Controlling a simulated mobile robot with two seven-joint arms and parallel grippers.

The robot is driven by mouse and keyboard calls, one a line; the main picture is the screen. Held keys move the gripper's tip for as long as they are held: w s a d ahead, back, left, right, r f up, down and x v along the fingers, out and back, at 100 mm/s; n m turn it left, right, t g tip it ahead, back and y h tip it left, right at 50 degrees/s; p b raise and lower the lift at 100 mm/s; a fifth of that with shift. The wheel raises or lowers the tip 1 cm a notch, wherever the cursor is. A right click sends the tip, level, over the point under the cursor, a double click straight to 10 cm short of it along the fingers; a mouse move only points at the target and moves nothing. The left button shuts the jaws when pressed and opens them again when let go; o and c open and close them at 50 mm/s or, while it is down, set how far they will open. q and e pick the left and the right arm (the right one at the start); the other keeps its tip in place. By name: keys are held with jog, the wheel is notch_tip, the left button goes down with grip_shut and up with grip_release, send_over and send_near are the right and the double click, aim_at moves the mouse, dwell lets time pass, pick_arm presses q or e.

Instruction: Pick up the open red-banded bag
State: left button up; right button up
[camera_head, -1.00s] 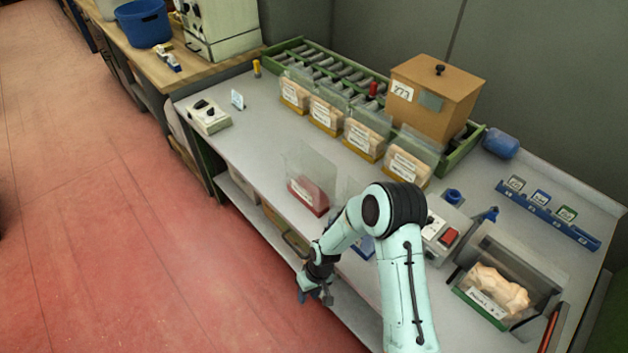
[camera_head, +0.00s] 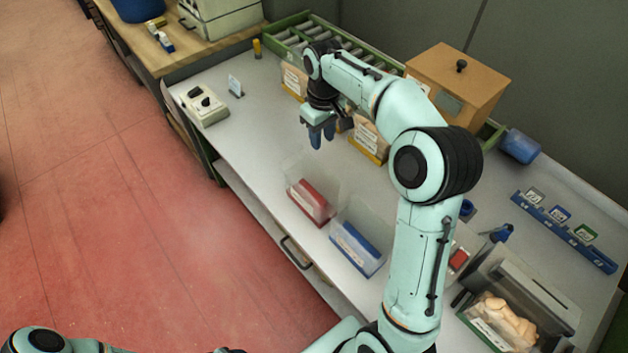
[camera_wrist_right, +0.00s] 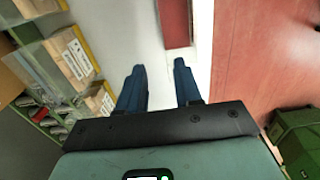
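The red-banded bag (camera_head: 312,204), clear above with a red lower part and a white label, stands near the table's front edge in the head view. In the right wrist view, a red block with a pale edge (camera_wrist_right: 176,22) at the top appears to be this bag. My right gripper (camera_head: 322,138) is above the table, behind the bag and apart from it, pointing down. The wrist view shows its blue fingers (camera_wrist_right: 159,72) apart with nothing between them. My left arm shows only at the bottom left; its gripper is not in view.
A blue-banded bag (camera_head: 358,244) stands just right of the red one. Filled bags (camera_head: 368,142) line the back, partly behind my right arm, before a green roller tray (camera_head: 292,36). A wooden box (camera_head: 458,80) stands behind.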

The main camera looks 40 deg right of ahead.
aim_at(320, 163)
jog(key=f, duration=0.4)
jog(key=f+b, duration=0.1)
jog(key=f, duration=0.2)
jog(key=shift+s+a+f, duration=0.1)
jog(key=shift+s+a, duration=0.1)
jog(key=shift+s, duration=0.1)
jog(key=f, duration=0.6)
jog(key=shift+w+a, duration=0.1)
jog(key=shift+w, duration=0.1)
pick_arm(q)
jog(key=shift+s+a+f, duration=0.15)
jog(key=shift+s+f, duration=0.7)
jog(key=shift+s, duration=0.05)
pick_arm(e)
jog(key=shift+r, duration=0.1)
grip_shut()
